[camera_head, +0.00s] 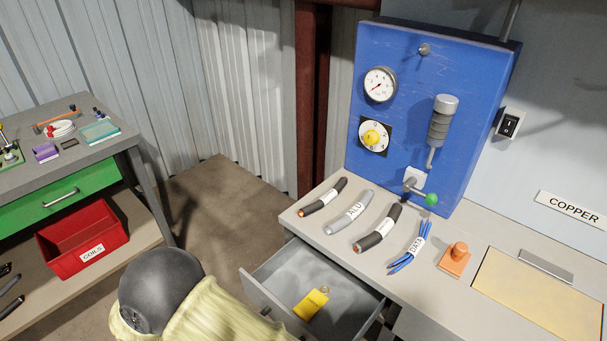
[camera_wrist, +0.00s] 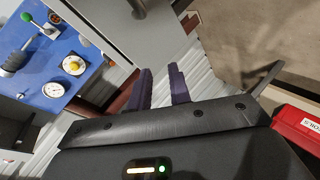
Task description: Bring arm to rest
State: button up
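My gripper (camera_wrist: 162,78) shows in the wrist view, with its two dark fingers apart and nothing between them. It is clear of the bench and points toward the corrugated wall. In the head view only part of my arm shows at the bottom, a dark round joint with a pale yellow sleeve, in front of the open drawer (camera_head: 259,294). The gripper itself is not visible there.
The workbench (camera_head: 306,228) on the right holds several cable pieces and a blue panel (camera_head: 410,70). A yellow object (camera_head: 310,304) lies in its open drawer. A second bench (camera_head: 98,155) with a red bin (camera_head: 82,238) stands left. Floor between them is clear.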

jog(key=w+d+r+m+y, duration=0.25)
jog(key=w+r+y, duration=0.3)
jog(key=w, duration=0.65)
jog(key=w+d+r+g+y, duration=0.2)
jog(key=w+d+r, duration=0.2)
jog(key=d+r, duration=0.3)
jog(key=s+d+r+m+g+h, duration=0.1)
jog(key=s+d+m+g, duration=0.1)
jog(key=s+d, duration=0.5)
jog(key=s+d+r+m+g, duration=0.15)
jog(key=s+d, duration=0.25)
jog(key=d, duration=0.7)
jog(key=s+d+r+m+g+h, duration=0.1)
jog(key=s+d+g, duration=0.3)
jog(key=d, duration=0.5)
notch_tip(320, 180, up, 14)
jog(key=s+p, duration=0.1)
jog(key=p, duration=1.3)
jog(key=shift+a+t, duration=0.25)
jog(key=shift+t, duration=0.2)
jog(key=shift+y, duration=0.25)
